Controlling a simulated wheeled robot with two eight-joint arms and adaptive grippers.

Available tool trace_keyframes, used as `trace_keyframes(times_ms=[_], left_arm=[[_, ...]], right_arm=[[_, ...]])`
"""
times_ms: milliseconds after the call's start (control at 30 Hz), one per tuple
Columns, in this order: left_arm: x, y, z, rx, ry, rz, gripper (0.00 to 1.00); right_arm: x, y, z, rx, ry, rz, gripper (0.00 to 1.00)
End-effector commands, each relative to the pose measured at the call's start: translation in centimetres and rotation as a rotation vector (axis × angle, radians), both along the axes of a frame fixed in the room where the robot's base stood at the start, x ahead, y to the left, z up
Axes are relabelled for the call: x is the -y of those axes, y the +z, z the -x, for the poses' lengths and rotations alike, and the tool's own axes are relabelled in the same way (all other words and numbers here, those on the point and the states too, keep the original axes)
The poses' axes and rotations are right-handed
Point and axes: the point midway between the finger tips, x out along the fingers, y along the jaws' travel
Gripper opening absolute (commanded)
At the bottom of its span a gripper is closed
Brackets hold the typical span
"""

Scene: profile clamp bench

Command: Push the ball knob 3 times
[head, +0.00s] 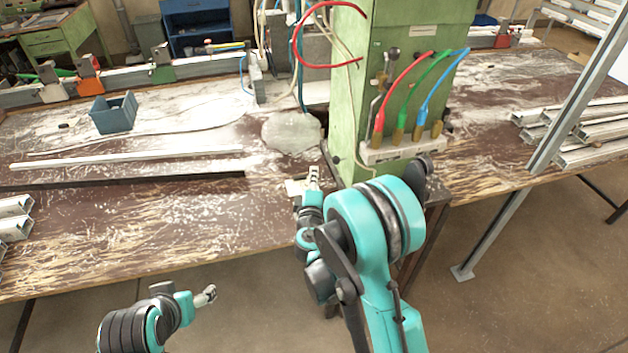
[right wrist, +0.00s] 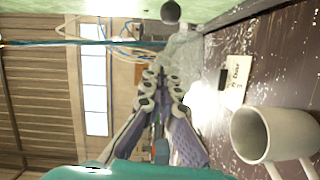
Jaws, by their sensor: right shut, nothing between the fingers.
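The ball knob (right wrist: 171,12) is a dark ball at the top edge of the right wrist view, by the green surface. I cannot make it out surely in the head view. My right gripper (right wrist: 162,77) is shut with nothing between its fingers, and its tips are apart from the ball in the picture. In the head view the right gripper (head: 314,173) is over the bench, just left of the green machine (head: 350,110). My left gripper (head: 208,294) is low in front of the bench, away from the machine; its finger opening is too small to judge.
A white mug (right wrist: 268,134) and a card with writing (right wrist: 236,80) are beside the right gripper. Red, green and blue hoses (head: 405,95) hang on the machine's front. A blue bin (head: 113,113) and long profiles (head: 125,159) lie on the bench (head: 190,215).

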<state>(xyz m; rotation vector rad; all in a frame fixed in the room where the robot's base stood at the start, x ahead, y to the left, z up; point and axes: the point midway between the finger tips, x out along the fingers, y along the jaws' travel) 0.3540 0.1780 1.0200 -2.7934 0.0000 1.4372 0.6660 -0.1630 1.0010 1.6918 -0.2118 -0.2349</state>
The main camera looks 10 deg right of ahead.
Motion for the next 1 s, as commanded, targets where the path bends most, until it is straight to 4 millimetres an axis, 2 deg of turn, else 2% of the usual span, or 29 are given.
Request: trace_keyframes(times_ms=[100, 200, 300, 433, 867, 1000], left_arm=[[0.0, -0.8, 0.0, 0.000, 0.000, 0.000, 0.72], [0.0, -1.2, 0.0, 0.000, 0.000, 0.000, 0.72], [0.0, -1.6, 0.0, 0.000, 0.000, 0.000, 0.72], [0.0, -1.9, 0.0, 0.000, 0.000, 0.000, 0.72], [0.0, -1.9, 0.0, 0.000, 0.000, 0.000, 0.72], [0.0, -2.4, 0.0, 0.000, 0.000, 0.000, 0.72]], right_arm=[[0.8, -0.4, -2.6, 0.000, -0.002, 0.000, 0.00], [1.7, -0.5, -3.9, 0.000, -0.003, 0.000, 0.00], [3.3, -0.8, -3.6, 0.000, -0.003, 0.000, 0.00], [4.5, -0.9, -3.6, 0.000, -0.001, 0.000, 0.00], [5.0, -0.8, -3.6, 0.000, 0.001, 0.000, 0.00], [6.2, -1.0, -3.5, 0.000, -0.002, 0.000, 0.00]])
